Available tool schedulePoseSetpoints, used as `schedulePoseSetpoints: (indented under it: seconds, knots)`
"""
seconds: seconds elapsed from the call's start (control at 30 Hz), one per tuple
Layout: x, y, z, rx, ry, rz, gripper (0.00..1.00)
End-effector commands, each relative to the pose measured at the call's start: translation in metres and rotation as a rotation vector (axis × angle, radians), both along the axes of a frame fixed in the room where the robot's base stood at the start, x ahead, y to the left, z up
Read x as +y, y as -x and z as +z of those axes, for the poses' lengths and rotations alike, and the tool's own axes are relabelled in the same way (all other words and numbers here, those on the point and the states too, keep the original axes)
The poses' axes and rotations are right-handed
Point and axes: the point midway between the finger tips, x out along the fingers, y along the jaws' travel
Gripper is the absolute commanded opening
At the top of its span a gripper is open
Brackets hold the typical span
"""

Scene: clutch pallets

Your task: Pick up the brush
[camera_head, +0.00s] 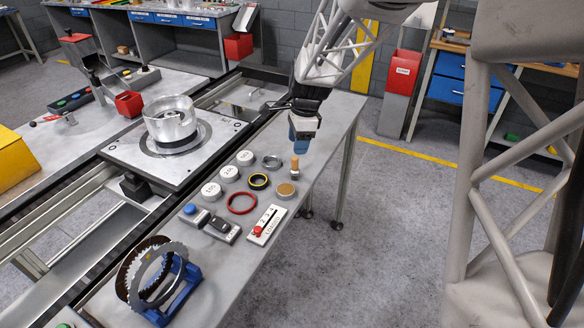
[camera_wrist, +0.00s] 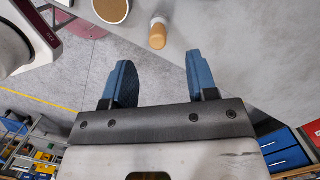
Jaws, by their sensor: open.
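The brush (camera_head: 295,166) appears to be the small upright piece with a tan, wood-like handle near the right edge of the grey bench. It also shows in the wrist view (camera_wrist: 158,36) as a tan cylinder with a pale part; its bristles cannot be made out. My gripper (camera_head: 300,145) is just above it in the head view, blue fingers pointing down. In the wrist view my gripper (camera_wrist: 158,66) has its fingers apart with nothing between them. The brush is beyond the fingertips, roughly centred on the gap, and appears not to be touched.
A brown-topped disc (camera_head: 286,189) stands close to the brush, with a grey ring (camera_head: 272,162) nearby. A yellow-black ring (camera_head: 258,181), red ring (camera_head: 242,203), white round pieces and a red-knobbed lever plate (camera_head: 266,226) lie nearby. The bench edge is close on the right.

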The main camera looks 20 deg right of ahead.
Motion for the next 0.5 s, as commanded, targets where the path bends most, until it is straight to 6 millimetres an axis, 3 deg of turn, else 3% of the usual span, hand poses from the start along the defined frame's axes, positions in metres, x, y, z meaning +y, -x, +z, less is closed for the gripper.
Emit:
schedulePoseSetpoints:
  seconds: [0.5]
  knots:
    - [0.004, 0.000, -0.026, 0.000, 0.000, 0.001, 0.53]
